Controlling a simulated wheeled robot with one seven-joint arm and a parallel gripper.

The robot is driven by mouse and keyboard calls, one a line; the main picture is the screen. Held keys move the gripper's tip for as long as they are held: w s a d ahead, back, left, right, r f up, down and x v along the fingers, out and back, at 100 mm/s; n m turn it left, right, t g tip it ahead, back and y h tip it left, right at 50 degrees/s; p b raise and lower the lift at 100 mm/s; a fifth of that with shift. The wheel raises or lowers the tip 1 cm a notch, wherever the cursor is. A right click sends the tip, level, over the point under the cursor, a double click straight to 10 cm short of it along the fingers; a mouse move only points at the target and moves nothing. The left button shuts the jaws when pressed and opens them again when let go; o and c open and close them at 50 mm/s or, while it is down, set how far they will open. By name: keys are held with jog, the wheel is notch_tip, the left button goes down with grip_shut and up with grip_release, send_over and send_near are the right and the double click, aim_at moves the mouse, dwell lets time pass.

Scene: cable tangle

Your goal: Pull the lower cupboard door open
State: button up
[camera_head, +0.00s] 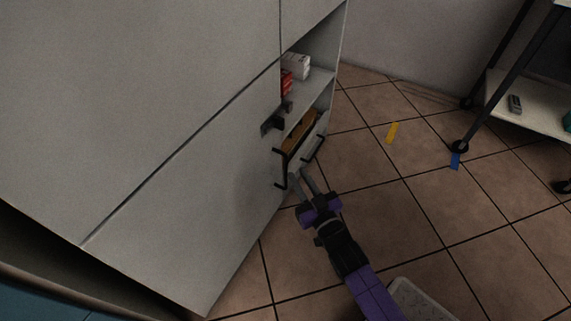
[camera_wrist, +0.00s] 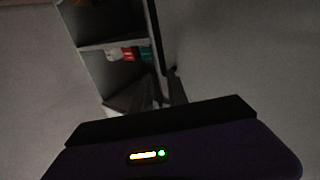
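The lower cupboard door (camera_head: 185,225) is a large light grey panel in the head view, below a dark diagonal seam. A dark upright bar handle (camera_head: 279,170) stands at its right edge. My gripper (camera_head: 303,178) is just right of the handle's lower end, with its two grey fingers apart and nothing visible between them. I cannot tell whether a finger touches the handle.
Open shelves (camera_head: 312,82) right of the door hold a white box (camera_head: 296,66) and a red item (camera_head: 286,83). A wheeled table (camera_head: 530,105) stands at the right. Yellow (camera_head: 392,132) and blue (camera_head: 455,161) strips lie on the tiled floor.

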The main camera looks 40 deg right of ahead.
aim_at(286, 168)
jog(key=w+f+b, duration=0.1)
jog(key=w, duration=0.1)
jog(key=w+d+f, duration=0.1)
jog(key=w, duration=0.2)
jog(key=w+d+f+b, duration=0.1)
jog(key=w, duration=0.1)
jog(key=shift+w+f+b, duration=0.1)
jog(key=shift+w+b, duration=0.2)
jog(key=shift+b, duration=0.05)
jog(key=shift+c, duration=0.4)
grip_shut()
dwell(0.9)
